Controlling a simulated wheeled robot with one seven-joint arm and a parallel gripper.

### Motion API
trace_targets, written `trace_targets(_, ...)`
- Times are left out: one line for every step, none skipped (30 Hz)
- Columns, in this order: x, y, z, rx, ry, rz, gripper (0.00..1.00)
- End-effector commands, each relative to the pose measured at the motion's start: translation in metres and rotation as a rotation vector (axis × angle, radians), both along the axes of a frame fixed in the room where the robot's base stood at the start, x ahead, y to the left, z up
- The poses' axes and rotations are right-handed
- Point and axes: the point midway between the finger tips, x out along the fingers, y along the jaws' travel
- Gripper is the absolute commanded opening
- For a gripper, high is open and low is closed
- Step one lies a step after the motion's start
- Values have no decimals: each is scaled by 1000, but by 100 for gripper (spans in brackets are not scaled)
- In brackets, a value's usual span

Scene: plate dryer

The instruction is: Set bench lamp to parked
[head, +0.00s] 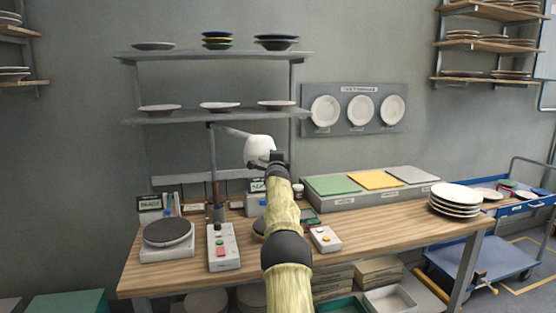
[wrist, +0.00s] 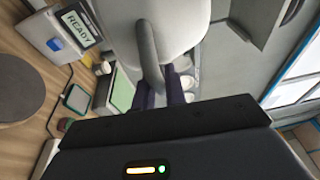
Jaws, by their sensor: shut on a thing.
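The bench lamp has a grey upright post (head: 213,165) at the back of the wooden bench, a short arm reaching right, and a rounded white head (head: 259,148). My gripper (head: 276,160) is at the right, near side of the lamp head. In the wrist view the white head (wrist: 185,28) fills the top middle, with a curved grey handle (wrist: 149,50) on it. My gripper's dark fingers (wrist: 164,90) are shut on this handle. The fingertips are partly hidden in the head view.
The wooden bench (head: 380,220) carries a round plate device (head: 168,232), a button box (head: 222,247), a second small box (head: 325,239) and a plate stack (head: 455,199). A shelf (head: 215,115) with plates hangs just above the lamp. A blue cart (head: 480,255) stands right.

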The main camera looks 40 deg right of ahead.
Motion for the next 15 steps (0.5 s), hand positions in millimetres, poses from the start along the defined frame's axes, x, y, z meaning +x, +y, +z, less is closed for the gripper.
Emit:
trace_targets(1, 1, 0, 2, -3, 2, 0)
trace_targets(0, 0, 1, 2, -3, 1, 0)
trace_targets(0, -1, 1, 2, -3, 0, 0)
trace_targets(-1, -2, 1, 1, -3, -1, 0)
trace_targets(-1, -2, 1, 1, -3, -2, 0)
trace_targets(-2, -3, 1, 1, -3, -3, 0)
trace_targets(-2, -3, 1, 1, -3, -3, 0)
trace_targets(-2, -3, 1, 1, -3, -4, 0)
trace_targets(-3, -4, 1, 0, -3, -4, 0)
trace_targets(-3, -4, 1, 1, -3, -5, 0)
trace_targets(-3, -4, 1, 1, -3, -5, 14)
trace_targets(-3, -5, 1, 1, -3, -6, 22)
trace_targets(-3, -5, 1, 1, -3, -6, 22)
trace_targets(-3, -4, 1, 1, -3, -6, 22)
trace_targets(-3, -4, 1, 1, -2, -5, 22)
